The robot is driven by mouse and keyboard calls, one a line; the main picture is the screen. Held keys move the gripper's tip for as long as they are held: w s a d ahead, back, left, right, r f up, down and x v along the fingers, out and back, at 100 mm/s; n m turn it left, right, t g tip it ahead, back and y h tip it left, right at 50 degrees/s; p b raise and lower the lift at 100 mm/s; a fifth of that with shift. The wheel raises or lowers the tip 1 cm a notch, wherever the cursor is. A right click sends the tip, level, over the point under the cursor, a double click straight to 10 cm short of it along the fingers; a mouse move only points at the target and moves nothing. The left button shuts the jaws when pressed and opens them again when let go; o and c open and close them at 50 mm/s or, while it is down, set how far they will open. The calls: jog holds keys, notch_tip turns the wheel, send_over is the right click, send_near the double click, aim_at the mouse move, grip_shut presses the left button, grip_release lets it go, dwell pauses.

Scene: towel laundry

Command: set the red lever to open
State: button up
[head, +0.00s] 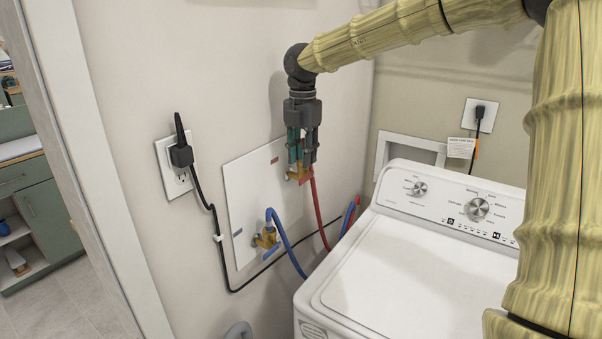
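A brass valve (293,177) with a red hose (318,205) sits on the upper part of a white wall panel (240,185). A small red part (306,174) shows at this valve, just under my gripper; it looks like the red lever, but its angle is unclear. My gripper (301,162) points down, with its fingertips at or just above the valve. The fingers hide part of the valve and lever, and I cannot tell whether they touch it or how far apart they are. A second brass valve (265,238) with a blue hose (286,243) is lower left.
A white washing machine (400,270) stands to the right, close to the panel. A black plug (181,155) and its cord hang left of the panel. Another outlet (480,115) and a recessed white box (410,150) are on the back wall. A doorway opens at far left.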

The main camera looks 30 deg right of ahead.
aim_at(307, 178)
jog(key=shift+f+p, duration=0.55)
jog(key=shift+f, duration=2.5)
jog(key=shift+c, duration=0.2)
grip_shut()
